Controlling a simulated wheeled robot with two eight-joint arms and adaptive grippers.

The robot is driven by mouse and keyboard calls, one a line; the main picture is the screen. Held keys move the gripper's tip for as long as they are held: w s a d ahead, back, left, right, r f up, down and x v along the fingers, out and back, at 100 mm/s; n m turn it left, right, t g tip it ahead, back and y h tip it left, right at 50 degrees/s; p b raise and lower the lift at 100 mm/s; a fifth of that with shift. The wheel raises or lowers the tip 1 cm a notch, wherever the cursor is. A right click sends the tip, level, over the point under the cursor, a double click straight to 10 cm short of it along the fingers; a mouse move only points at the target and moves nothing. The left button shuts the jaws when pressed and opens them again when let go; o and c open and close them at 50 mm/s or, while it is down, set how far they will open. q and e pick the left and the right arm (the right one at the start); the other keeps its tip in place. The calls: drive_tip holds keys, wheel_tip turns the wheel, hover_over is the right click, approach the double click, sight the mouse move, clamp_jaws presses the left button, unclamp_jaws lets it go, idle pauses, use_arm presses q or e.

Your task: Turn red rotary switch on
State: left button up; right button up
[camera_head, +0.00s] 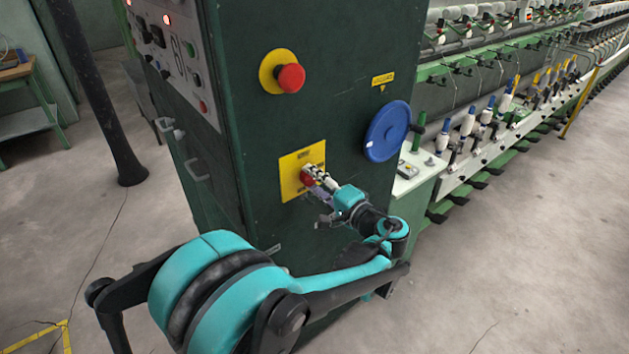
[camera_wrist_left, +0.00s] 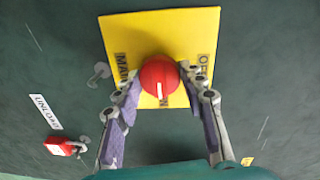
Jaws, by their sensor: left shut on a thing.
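The red rotary switch (camera_wrist_left: 159,78) sits on a yellow plate (camera_wrist_left: 193,29) on the dark green cabinet. In the left wrist view its white mark points roughly down the picture, and parts of the plate's lettering show on both sides. In the head view the switch (camera_head: 307,176) is partly hidden by my left gripper (camera_head: 312,174). My left gripper (camera_wrist_left: 160,85) has one finger on each side of the knob and is shut on it. My right gripper is in neither view.
A red button on a yellow disc (camera_head: 290,78) is higher on the cabinet. A blue handwheel (camera_head: 387,131) is to the right, near my left wrist. A control panel (camera_head: 175,45) is at the left. A small red part (camera_wrist_left: 62,147) shows at lower left in the wrist view.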

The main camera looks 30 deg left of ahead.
use_arm(q)
drive_tip(key=o, duration=1.2)
drive_tip(key=shift+c, duration=0.2)
drive_tip(key=shift+d, duration=0.1)
drive_tip(key=v, duration=1.1)
drive_tip(key=shift+s+d, duration=0.25)
drive_tip(key=shift+d, duration=0.1)
